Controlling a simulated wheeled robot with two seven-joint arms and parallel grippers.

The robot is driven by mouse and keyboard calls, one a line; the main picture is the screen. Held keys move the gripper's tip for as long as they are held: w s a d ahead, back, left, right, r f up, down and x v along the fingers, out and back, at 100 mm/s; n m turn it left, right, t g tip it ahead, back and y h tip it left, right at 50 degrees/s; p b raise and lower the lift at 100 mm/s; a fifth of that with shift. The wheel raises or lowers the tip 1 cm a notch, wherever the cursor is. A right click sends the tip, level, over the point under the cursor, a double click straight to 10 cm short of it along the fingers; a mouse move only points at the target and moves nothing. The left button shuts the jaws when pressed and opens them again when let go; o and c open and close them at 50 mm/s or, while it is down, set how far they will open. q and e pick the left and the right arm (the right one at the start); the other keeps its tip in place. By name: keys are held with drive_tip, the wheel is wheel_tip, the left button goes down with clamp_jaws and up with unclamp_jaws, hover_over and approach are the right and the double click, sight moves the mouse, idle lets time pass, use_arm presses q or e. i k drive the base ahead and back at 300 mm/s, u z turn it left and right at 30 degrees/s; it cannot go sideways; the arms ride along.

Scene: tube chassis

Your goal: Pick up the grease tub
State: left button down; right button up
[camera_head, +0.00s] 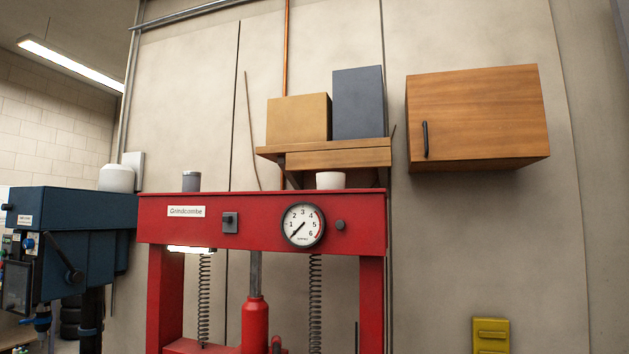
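No thing in view is marked as the grease tub, and I cannot tell which container it is. A small white tub (331,181) stands on top of the red press (365,206), right of its middle. A grey cylindrical container (191,181) stands on the press top near the left end. A larger white rounded container (116,178) appears above the blue machine at the left. Neither of my grippers is in view.
A wooden wall shelf (340,158) above the press holds a tan box (299,119) and a dark blue-grey box (358,103). A wooden cabinet (480,115) hangs at the right. The blue machine (70,230) stands left; a yellow object (491,334) is low right.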

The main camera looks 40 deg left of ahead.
sight(324, 180)
drive_tip(key=u, duration=0.5)
drive_tip(key=i, duration=0.45)
drive_tip(key=z, duration=1.6)
drive_tip(key=i, duration=1.7)
drive_tip(key=u, duration=2.2)
